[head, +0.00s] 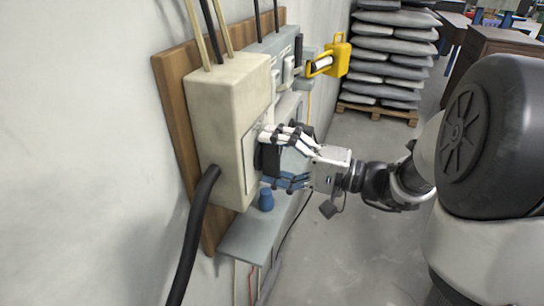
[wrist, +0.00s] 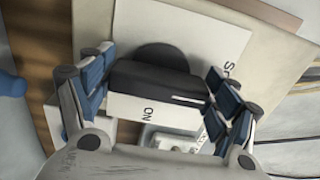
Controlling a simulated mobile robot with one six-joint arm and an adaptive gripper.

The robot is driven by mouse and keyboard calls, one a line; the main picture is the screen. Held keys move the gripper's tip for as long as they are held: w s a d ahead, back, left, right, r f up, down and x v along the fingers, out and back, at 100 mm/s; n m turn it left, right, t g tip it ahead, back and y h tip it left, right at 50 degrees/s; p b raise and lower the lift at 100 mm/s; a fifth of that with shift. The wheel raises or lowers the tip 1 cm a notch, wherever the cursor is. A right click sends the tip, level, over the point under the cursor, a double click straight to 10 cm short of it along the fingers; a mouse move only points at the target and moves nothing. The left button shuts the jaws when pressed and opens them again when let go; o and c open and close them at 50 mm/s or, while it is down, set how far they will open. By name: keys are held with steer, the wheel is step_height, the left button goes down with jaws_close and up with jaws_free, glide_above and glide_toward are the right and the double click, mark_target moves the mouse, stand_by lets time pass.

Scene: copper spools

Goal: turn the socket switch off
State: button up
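The socket switch is a black knob with a thick handle bar (wrist: 155,80) on a white label plate (wrist: 207,35), seen close up in the wrist view. Lettering that looks like "ON" shows beside the bar, and part of another word is near the right fingers. In the head view the dark knob (head: 270,160) is on the front of a beige box (head: 228,110), partly hidden by my fingers. My gripper (head: 284,158) has its blue-padded fingers apart, one set at each end of the bar in the wrist view (wrist: 158,80). I cannot tell whether the pads touch it.
The box is on a wooden board (head: 172,100) on the wall, with a black cable (head: 195,230) below. A grey shelf (head: 245,238) with a blue object (head: 266,199) is under it. A yellow padlock-like part (head: 338,57) is farther along. Stacked sacks (head: 390,60) stand behind.

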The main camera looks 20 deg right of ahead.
steer(key=shift+o, duration=1.3)
steer(key=shift+d, duration=0.1)
steer(key=v, duration=1.2)
